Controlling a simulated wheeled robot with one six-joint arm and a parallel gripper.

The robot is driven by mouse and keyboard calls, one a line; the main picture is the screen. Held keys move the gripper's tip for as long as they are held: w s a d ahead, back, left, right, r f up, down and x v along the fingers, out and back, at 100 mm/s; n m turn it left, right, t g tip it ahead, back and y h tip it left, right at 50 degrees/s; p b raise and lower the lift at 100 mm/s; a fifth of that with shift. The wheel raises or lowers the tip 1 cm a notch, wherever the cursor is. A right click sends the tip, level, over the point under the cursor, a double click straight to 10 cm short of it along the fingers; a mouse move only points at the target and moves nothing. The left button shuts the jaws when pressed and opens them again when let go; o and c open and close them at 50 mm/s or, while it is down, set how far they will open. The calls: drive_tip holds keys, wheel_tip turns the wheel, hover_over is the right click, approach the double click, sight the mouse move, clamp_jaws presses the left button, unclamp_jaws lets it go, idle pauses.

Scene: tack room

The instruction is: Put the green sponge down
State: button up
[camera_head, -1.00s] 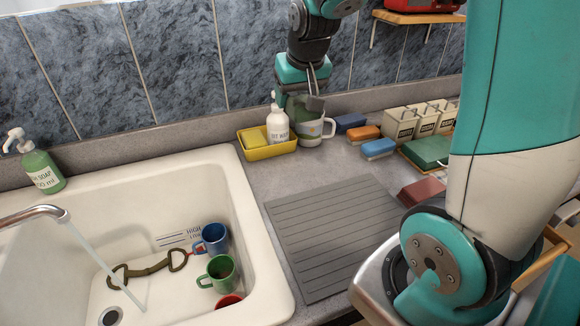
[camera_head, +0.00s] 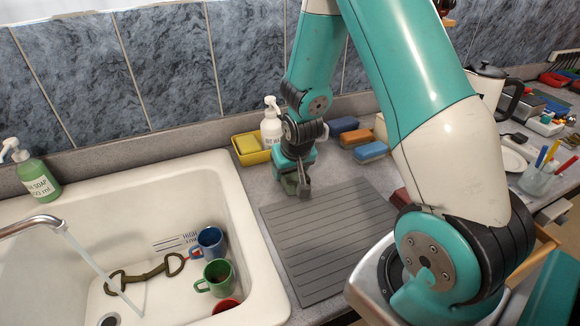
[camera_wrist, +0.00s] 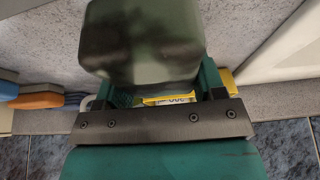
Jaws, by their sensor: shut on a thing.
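My gripper (camera_head: 301,186) is low over the counter, by the back left corner of the grey ridged drainboard (camera_head: 330,240). It is shut on the green sponge (camera_head: 289,185), which shows only as a small dark green patch beside the fingers in the head view. In the wrist view the sponge (camera_wrist: 143,42) is a large, dark, blurred block in front of the gripper. I cannot tell whether its underside touches the counter.
The sink (camera_head: 245,215) with a blue mug (camera_head: 209,242) and a green mug (camera_head: 217,277) is to the left. A yellow tray (camera_head: 252,158) with a yellow sponge and a white pump bottle (camera_head: 271,127) stands behind. Blue (camera_head: 370,152) and orange blocks lie at back right.

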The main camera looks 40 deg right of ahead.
sight(296, 177)
drive_tip(key=shift+f, duration=0.1)
drive_tip(key=shift+f+b, duration=0.25)
drive_tip(key=shift+b, duration=0.1)
drive_tip(key=o, duration=0.7)
drive_tip(key=shift+r, duration=0.1)
drive_tip(key=shift+r+p, duration=0.4)
drive_tip(key=shift+p, duration=0.05)
drive_tip(key=b+v, duration=0.1)
drive_tip(key=v, duration=1)
drive_tip(key=shift+s+a+r, duration=0.2)
drive_tip(key=s+a+r+n+g+y, duration=0.1)
drive_tip(key=s+a+r+n, duration=0.2)
drive_tip(key=s+a, duration=0.3)
drive_tip(key=s+a+r+n+g+y, duration=0.1)
drive_tip(key=s+a+r+n+y, duration=0.1)
drive_tip(key=s+a+r+n, duration=0.2)
drive_tip(key=s+a+r+n+g+y, duration=0.2)
drive_tip(key=s+a+r+n, duration=0.1)
drive_tip(key=s+a, duration=0.5)
drive_tip(key=shift+a+r, duration=0.2)
drive_tip(key=shift+a, duration=1.15)
